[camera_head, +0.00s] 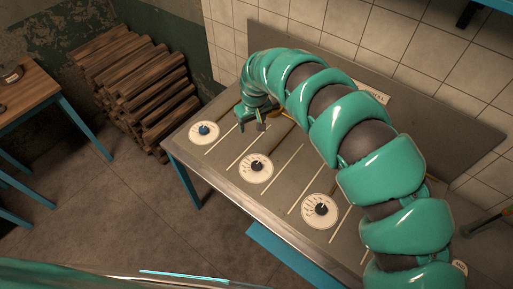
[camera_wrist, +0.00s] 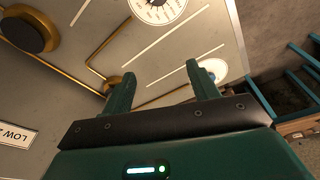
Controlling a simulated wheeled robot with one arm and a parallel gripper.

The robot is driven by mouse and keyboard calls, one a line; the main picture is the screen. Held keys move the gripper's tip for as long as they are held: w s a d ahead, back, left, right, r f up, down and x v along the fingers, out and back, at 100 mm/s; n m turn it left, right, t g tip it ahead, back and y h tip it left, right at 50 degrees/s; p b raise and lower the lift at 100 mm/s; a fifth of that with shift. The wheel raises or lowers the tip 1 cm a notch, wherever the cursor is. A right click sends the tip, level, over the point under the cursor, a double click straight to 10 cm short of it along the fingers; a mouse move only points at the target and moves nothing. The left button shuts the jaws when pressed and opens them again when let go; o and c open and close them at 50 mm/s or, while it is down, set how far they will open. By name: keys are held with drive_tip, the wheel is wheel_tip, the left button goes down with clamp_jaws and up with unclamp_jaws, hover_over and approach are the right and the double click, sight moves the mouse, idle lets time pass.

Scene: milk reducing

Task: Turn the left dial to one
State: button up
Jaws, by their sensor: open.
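The left dial (camera_head: 204,131) is a round white plate with a blue knob, near the table's left end in the head view. In the wrist view, the white plate (camera_wrist: 217,69) by the table edge appears to be the same dial, partly hidden behind one finger. My gripper (camera_head: 252,126) is open and empty, above the table to the right of the left dial and apart from it. In the wrist view my gripper's two fingers (camera_wrist: 162,82) stand wide apart with nothing between them. The number the knob points at is too small to read.
The middle dial (camera_head: 257,168) and right dial (camera_head: 320,210) have dark knobs. White lines and brass pipes (camera_wrist: 90,62) run along the tabletop. A larger dark round knob (camera_wrist: 28,30) and a "LOW" label (camera_wrist: 15,135) show in the wrist view. Stacked logs (camera_head: 140,85) lie beyond the table's left end.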

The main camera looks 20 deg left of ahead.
drive_tip(key=s+d+g+h, duration=0.1)
drive_tip(key=s+d+g, duration=0.1)
drive_tip(key=s+d, duration=0.15)
drive_tip(key=b, duration=0.3)
hover_over(256, 164)
wheel_tip(256, 164, down, 7)
drive_tip(key=shift+s+a+f+p, duration=0.1)
drive_tip(key=shift+f+p, duration=1.25)
drive_tip(key=shift+f, duration=3.6)
drive_tip(key=shift+f+p, duration=0.3)
drive_tip(key=shift+f, duration=0.25)
